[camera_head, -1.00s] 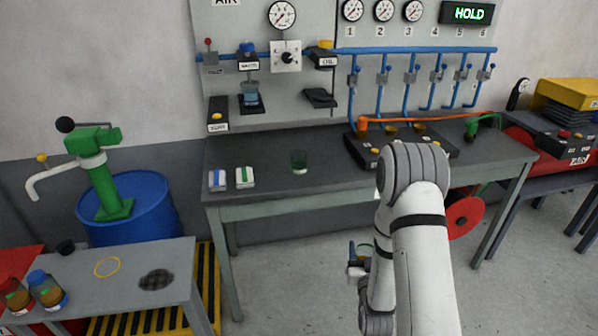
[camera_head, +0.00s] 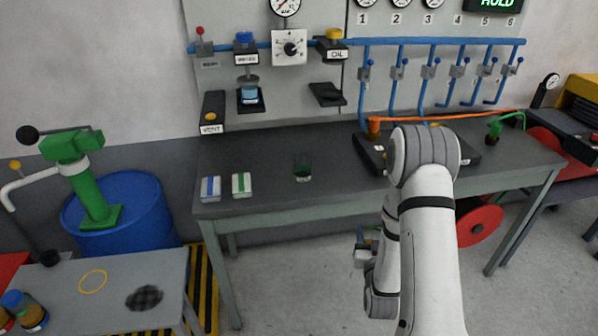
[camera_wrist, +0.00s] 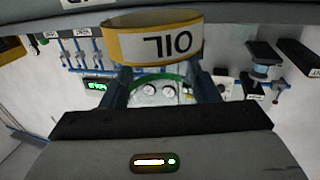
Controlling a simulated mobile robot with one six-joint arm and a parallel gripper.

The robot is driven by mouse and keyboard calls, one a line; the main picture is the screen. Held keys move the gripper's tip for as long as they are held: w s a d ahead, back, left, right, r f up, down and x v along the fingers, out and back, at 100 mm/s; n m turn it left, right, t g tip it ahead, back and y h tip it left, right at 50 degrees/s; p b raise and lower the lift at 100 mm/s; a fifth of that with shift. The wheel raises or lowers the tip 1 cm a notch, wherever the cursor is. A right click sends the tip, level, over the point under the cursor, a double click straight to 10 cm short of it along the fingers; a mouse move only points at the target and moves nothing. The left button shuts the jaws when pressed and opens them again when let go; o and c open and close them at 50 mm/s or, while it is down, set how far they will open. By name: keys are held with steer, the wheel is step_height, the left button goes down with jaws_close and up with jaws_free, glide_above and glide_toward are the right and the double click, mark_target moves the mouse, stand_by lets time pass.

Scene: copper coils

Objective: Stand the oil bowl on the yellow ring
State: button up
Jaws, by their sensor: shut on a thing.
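The oil bowl (camera_wrist: 150,42) fills the top of the wrist view, with a yellow band and an upside-down white OIL label. My gripper (camera_wrist: 163,82) is shut on it, one dark finger at each side. In the head view my gripper (camera_head: 362,252) hangs low in front of the long bench, partly behind my arm, and the bowl is hard to make out there. The yellow ring (camera_head: 93,281) is a thin flat outline on the small grey table (camera_head: 65,308) at the lower left, far from my gripper. Nothing stands on it.
A dark mesh patch (camera_head: 144,298) lies right of the ring. Amber jars (camera_head: 32,314) stand at the table's left front, a small black cup (camera_head: 49,258) behind. A blue drum (camera_head: 135,210) with a green pump is beyond. The long bench (camera_head: 270,208) borders the open floor.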

steer(key=shift+w+d, duration=0.15)
steer(key=shift+w, duration=0.05)
steer(key=shift+r, duration=0.1)
